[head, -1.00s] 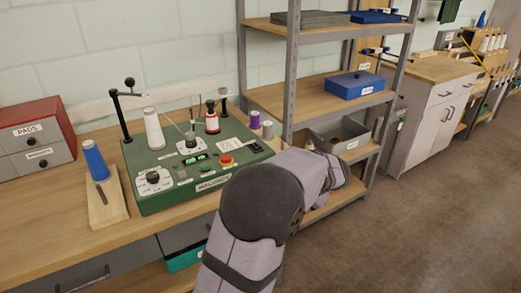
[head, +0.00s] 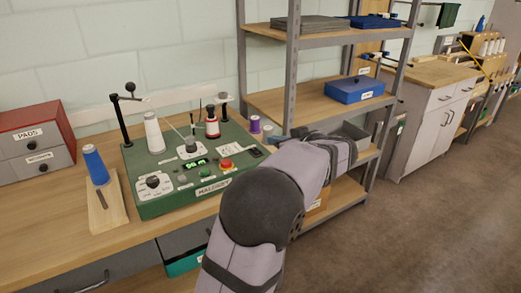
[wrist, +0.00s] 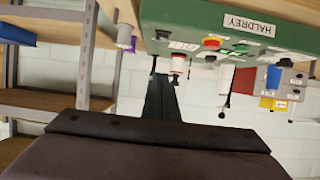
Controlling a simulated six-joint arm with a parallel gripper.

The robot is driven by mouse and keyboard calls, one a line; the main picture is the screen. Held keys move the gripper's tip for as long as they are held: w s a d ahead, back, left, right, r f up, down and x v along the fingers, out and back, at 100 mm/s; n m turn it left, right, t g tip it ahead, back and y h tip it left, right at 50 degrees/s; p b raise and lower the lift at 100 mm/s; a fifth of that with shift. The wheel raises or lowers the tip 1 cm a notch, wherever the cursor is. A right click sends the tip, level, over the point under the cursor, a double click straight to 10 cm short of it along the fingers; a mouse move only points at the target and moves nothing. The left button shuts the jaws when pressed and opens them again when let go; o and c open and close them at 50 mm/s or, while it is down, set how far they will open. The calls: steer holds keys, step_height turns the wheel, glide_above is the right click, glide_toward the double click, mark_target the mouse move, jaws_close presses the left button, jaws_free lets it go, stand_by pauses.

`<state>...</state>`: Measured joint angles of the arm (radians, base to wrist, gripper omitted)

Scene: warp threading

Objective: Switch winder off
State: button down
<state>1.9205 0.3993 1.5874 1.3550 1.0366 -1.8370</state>
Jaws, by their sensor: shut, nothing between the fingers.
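The winder (head: 180,203) is a green console on the bench in the head view. Its top carries a dial (head: 153,183), a lit green display (head: 195,163), a red button (head: 226,164) and a small dark switch (head: 257,152) near the right edge. Thread spools and guides stand along its back. In the wrist view, which is upside down, the shut, empty fingers (wrist: 160,95) point toward the console front (wrist: 205,20).
A metal shelf (head: 315,97) with a blue box (head: 355,89) stands right of the console, close to my arm. Small purple (head: 255,124) and grey spools stand by the console's back right corner. A blue cone (head: 95,165) and a drawer box (head: 35,153) are left.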

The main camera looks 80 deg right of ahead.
stand_by(0.4)
steer(key=p, duration=0.4)
glide_above(261, 159)
step_height(261, 159, down, 3)
steer(key=shift+w+f, duration=0.1)
step_height(261, 159, down, 3)
steer(key=shift+d+p, duration=0.1)
steer(key=shift+p, duration=0.3)
steer(key=shift+f, duration=0.8)
steer(key=shift+f+b, duration=0.15)
steer(key=shift+b, duration=0.15)
